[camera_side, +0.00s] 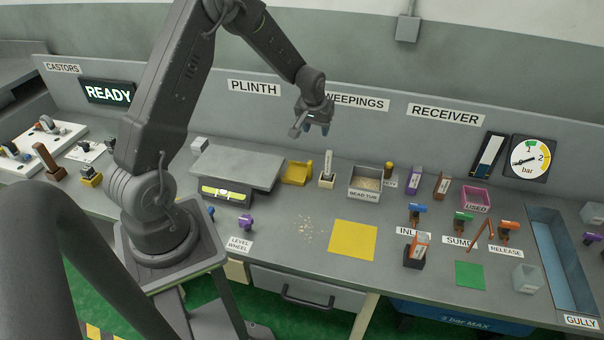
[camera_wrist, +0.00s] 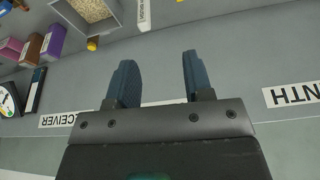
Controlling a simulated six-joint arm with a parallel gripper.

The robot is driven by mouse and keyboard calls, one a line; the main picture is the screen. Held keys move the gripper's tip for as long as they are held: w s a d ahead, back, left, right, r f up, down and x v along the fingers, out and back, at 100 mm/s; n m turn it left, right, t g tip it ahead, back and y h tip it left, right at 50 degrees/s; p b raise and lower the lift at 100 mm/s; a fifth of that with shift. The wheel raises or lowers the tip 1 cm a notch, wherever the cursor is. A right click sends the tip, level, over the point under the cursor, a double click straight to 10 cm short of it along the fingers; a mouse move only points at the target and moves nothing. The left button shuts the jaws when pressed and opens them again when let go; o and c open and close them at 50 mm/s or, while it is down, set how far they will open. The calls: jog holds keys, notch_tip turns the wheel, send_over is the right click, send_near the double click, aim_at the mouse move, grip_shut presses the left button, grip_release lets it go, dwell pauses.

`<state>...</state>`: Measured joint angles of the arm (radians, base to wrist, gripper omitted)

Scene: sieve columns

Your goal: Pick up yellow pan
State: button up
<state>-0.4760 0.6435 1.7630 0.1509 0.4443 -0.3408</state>
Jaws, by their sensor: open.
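The yellow pan (camera_side: 297,172) is a small dustpan-like tray on the bench, just right of the grey plinth block. My gripper (camera_side: 317,128) hangs in the air above and a little right of the pan in the side view, well clear of it. In the wrist view the two dark blue fingers of my gripper (camera_wrist: 157,80) stand apart with nothing between them. The yellow pan does not show in the wrist view.
A white-handled brush-like item (camera_side: 327,172) stands close to the pan's right. The bead tub (camera_side: 365,183) is further right and shows in the wrist view (camera_wrist: 112,18). The plinth block (camera_side: 238,166) is at left. Scattered beads (camera_side: 308,228) and a yellow square (camera_side: 353,240) lie in front.

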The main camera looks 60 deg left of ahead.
jog(key=n, duration=0.1)
send_near(310, 162)
jog(key=x, duration=0.6)
jog(key=shift+w, duration=0.1)
jog(key=shift+x, duration=3.1)
jog(key=shift+c, duration=0.4)
grip_shut()
